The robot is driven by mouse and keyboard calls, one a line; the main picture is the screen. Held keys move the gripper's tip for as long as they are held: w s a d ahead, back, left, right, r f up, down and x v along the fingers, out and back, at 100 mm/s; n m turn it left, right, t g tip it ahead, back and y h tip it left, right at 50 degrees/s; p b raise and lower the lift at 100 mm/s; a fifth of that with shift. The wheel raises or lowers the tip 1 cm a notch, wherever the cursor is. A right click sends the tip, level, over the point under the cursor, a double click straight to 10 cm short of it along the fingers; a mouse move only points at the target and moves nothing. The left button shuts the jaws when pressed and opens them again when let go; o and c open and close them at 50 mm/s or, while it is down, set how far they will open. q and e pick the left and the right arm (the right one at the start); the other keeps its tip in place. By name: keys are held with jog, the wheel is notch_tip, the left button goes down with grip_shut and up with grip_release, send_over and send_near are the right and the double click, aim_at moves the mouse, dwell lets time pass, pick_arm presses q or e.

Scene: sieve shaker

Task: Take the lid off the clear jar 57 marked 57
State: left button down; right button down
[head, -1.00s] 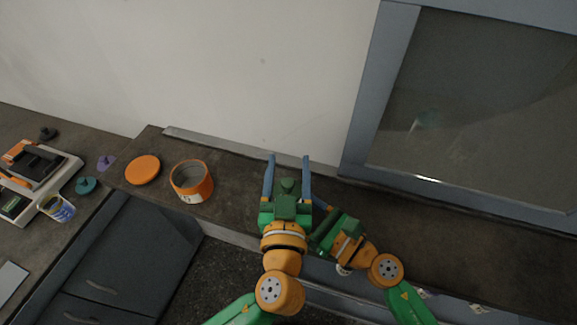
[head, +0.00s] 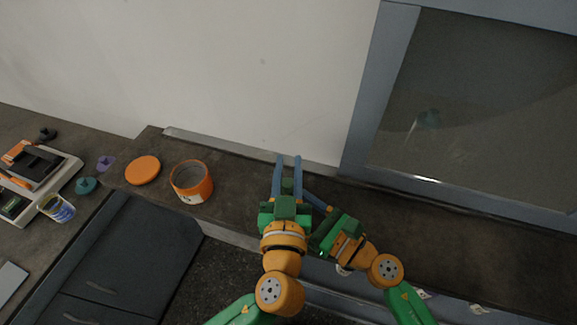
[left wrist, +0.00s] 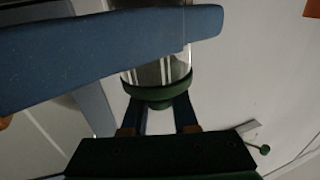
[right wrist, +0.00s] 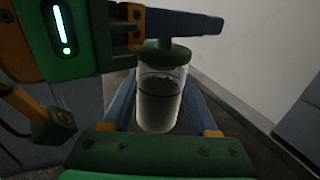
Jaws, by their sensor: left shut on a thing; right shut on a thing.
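The clear jar (right wrist: 158,110) holds dark grainy stuff and stands upright in the right wrist view; no marking is readable. Its dark green lid (right wrist: 165,55) with a knob sits on its top. The lid also shows in the left wrist view (left wrist: 158,88), and in the head view its knob shows between my left fingers. My right gripper (right wrist: 162,88) is shut on the jar's body, one finger on each side. In the head view my left gripper hides most of the jar.
An open orange jar (head: 208,188) and a flat orange lid (head: 142,170) stand left on the dark counter (head: 235,205). A glass-fronted cabinet (head: 470,110) is at right.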

pick_arm(q)
jog(key=shift+r, duration=0.1)
jog(key=shift+r, duration=1)
pick_arm(e)
jog(key=shift+f, duration=0.1)
jog(key=shift+c, duration=0.5)
grip_release()
pick_arm(q)
notch_tip(320, 180, up, 4)
jog(key=shift+w+f, duration=0.1)
pick_arm(e)
jog(key=shift+w, duration=0.1)
jog(key=b+v, duration=0.3)
jog(key=v, duration=0.2)
jog(key=b+v, duration=0.2)
jog(key=v, duration=0.3)
jog(key=shift+s+d+f+b, duration=0.25)
jog(key=shift+s+b, duration=0.05)
jog(key=shift+b, duration=0.1)
pick_arm(q)
notch_tip(320, 180, down, 6)
pick_arm(e)
jog(key=shift+s+d+r, duration=0.25)
jog(key=shift+s+d, duration=0.2)
